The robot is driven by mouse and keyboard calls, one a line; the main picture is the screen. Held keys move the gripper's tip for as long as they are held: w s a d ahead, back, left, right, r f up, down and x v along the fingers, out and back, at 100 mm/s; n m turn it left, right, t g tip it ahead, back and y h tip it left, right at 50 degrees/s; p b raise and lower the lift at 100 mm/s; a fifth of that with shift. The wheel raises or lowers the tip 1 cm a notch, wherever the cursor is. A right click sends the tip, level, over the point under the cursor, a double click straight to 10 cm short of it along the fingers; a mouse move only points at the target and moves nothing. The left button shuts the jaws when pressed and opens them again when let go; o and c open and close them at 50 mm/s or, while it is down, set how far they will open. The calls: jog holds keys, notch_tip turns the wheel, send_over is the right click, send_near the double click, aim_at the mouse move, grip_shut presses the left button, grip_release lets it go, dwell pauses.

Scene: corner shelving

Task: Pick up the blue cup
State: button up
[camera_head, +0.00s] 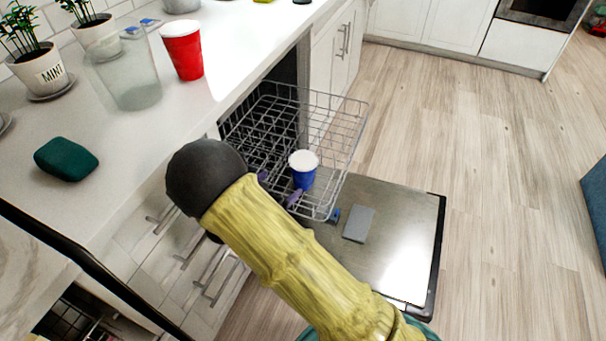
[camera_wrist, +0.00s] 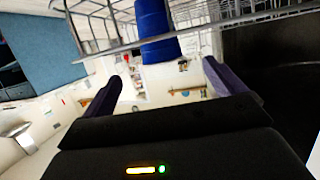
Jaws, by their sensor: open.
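The blue cup (camera_head: 303,170) has a white top and sits in the wire dishwasher rack (camera_head: 345,130), near the rack's front corner. In the wrist view the blue cup (camera_wrist: 155,25) shows at the top centre, beyond the rack wires. My gripper (camera_head: 279,188) is just beside the cup in the head view, with its purple fingers partly hidden behind my arm. In the wrist view my gripper (camera_wrist: 160,85) has its two purple fingers spread apart with nothing between them, and the cup lies past the fingertips. Whether a finger touches the cup cannot be told.
The dishwasher door (camera_head: 395,240) is folded down below the rack. The white counter (camera_head: 125,170) at left holds a red cup (camera_head: 182,50), a clear glass (camera_head: 128,75), potted plants (camera_head: 42,70) and a dark green sponge (camera_head: 66,159).

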aim_at(296, 171)
jog(key=b+x, duration=0.1)
jog(key=x, duration=0.4)
jog(key=shift+w+d+f+b, duration=0.2)
jog(key=shift+w+f+b, duration=0.05)
jog(key=shift+b, duration=0.1)
jog(key=shift+w+d, duration=0.15)
jog(key=shift+w, duration=0.2)
jog(key=b+x, duration=0.2)
jog(key=x, duration=0.3)
jog(key=shift+w+d+r, duration=0.1)
jog(key=shift+w, duration=0.05)
jog(key=c, duration=1.1)
jog(key=shift+r, duration=0.25)
